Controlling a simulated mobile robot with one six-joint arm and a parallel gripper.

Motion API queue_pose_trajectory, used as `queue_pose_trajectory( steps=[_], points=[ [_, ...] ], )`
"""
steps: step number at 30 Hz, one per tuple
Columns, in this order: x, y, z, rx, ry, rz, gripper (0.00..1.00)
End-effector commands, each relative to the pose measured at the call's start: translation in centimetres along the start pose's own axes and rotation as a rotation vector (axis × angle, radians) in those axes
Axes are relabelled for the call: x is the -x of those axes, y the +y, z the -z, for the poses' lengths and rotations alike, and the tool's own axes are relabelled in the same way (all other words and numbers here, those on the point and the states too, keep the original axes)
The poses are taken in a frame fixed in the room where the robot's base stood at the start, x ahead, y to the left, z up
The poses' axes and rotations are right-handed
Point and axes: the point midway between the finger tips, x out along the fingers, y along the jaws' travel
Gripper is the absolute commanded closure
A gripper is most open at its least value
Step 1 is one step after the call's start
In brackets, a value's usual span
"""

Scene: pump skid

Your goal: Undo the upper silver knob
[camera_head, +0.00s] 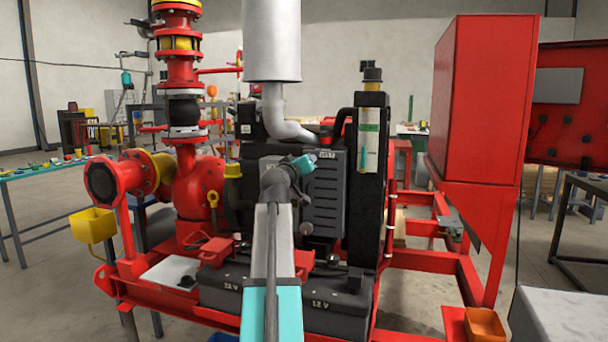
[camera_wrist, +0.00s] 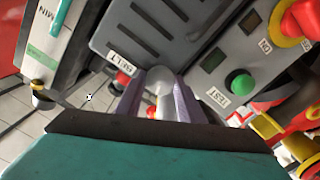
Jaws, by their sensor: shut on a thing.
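My gripper (camera_wrist: 159,98) is shut on a rounded silver knob (camera_wrist: 158,77), seen between its two purplish fingers in the wrist view. The knob sits at the edge of the dark grey slotted cover (camera_wrist: 165,35), beside a white BELT label (camera_wrist: 119,63). In the head view, my gripper (camera_head: 309,160) is at the top of this cover (camera_head: 325,200), and the held knob cannot be made out there. A small round light knob (camera_head: 306,229) shows lower, near the cover's bottom left corner.
A green TEST button (camera_wrist: 239,82) and a red and yellow stop button (camera_wrist: 296,20) are on the right. A silver exhaust pipe (camera_head: 273,105) rises behind my arm; batteries (camera_head: 335,302) stand below.

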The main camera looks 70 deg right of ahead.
Motion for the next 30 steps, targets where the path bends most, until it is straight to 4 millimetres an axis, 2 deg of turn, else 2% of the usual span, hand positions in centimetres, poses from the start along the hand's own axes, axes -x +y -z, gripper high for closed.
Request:
queue_pose_trajectory(
  steps=[6,12,27,28,30],
  points=[
    [-0.1,-0.04,-0.07,-0.149,0.003,-0.001,0.88],
    [-0.07,0.04,0.07,-0.225,0.003,-0.001,0.88],
    [-0.04,0.08,0.18,-0.25,0.003,-0.001,0.88],
    [-0.04,0.08,0.18,-0.25,0.003,-0.001,0.64],
    [-0.04,0.07,0.16,-0.25,0.003,0.0,0.52]
  ],
)
